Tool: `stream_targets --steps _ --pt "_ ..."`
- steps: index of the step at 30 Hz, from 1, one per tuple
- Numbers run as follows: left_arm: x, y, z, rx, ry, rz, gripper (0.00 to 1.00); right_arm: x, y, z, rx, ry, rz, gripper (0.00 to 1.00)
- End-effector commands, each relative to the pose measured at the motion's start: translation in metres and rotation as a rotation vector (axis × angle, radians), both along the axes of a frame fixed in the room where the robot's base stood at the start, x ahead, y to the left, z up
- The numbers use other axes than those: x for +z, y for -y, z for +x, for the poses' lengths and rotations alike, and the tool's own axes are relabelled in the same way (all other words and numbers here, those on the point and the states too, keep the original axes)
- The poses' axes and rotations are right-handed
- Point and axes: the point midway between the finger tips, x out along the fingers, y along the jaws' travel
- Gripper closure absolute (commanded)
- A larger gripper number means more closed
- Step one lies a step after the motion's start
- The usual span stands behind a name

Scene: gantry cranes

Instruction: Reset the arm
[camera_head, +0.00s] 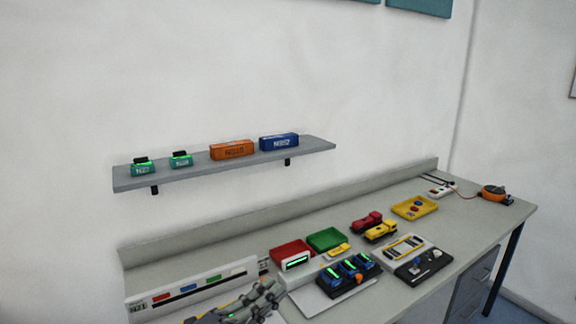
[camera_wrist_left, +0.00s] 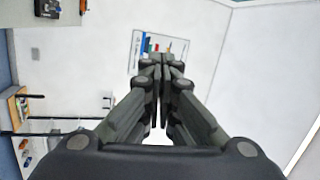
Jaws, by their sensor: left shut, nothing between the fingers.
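My left gripper (camera_head: 262,298) shows at the bottom of the head view, over the front left part of the bench (camera_head: 330,302). In the left wrist view, the gripper (camera_wrist_left: 160,65) has its two fingers closed together with nothing between them. It points towards a pale wall with a small poster (camera_wrist_left: 158,48), which is partly hidden behind the fingertips. My right gripper is not in either view.
Near the gripper are a white panel (camera_head: 200,287) with coloured strips and a black holder with blue units (camera_head: 348,272). Red (camera_head: 291,250) and green (camera_head: 327,240) trays stand behind. A grey shelf (camera_head: 200,168) holds small containers above.

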Motion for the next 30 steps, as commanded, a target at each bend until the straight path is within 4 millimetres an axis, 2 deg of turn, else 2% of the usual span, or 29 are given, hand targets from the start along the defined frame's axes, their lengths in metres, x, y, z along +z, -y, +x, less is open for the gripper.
stream_targets --steps 2,4,7,11,14,15,18,21,25,30 --pt "0.002 -0.028 0.007 0.137 -0.096 -0.158 1.00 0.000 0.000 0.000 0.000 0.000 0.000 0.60" --pt "-0.005 -0.058 0.013 0.265 -0.195 -0.281 1.00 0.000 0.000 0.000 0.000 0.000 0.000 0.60" --pt "-0.032 -0.101 0.013 0.448 -0.366 -0.432 1.00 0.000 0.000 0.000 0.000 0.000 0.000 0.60" --pt "-0.091 -0.149 -0.006 0.676 -0.633 -0.576 1.00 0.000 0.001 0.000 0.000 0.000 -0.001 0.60" --pt "-0.144 -0.174 -0.040 0.836 -0.867 -0.646 1.00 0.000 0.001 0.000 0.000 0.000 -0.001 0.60" --pt "-0.165 -0.180 -0.057 0.892 -0.962 -0.664 1.00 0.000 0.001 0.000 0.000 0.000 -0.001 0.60" --pt "-0.208 -0.187 -0.103 1.004 -1.185 -0.684 1.00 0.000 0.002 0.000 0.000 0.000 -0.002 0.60" --pt "-0.238 -0.186 -0.147 1.078 -1.371 -0.681 1.00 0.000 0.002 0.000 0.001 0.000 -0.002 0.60" --pt "-0.262 -0.180 -0.198 1.142 -1.575 -0.658 1.00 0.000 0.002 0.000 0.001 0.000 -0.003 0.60" --pt "-0.278 -0.168 -0.261 1.188 -1.810 -0.608 1.00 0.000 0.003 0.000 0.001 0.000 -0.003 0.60"
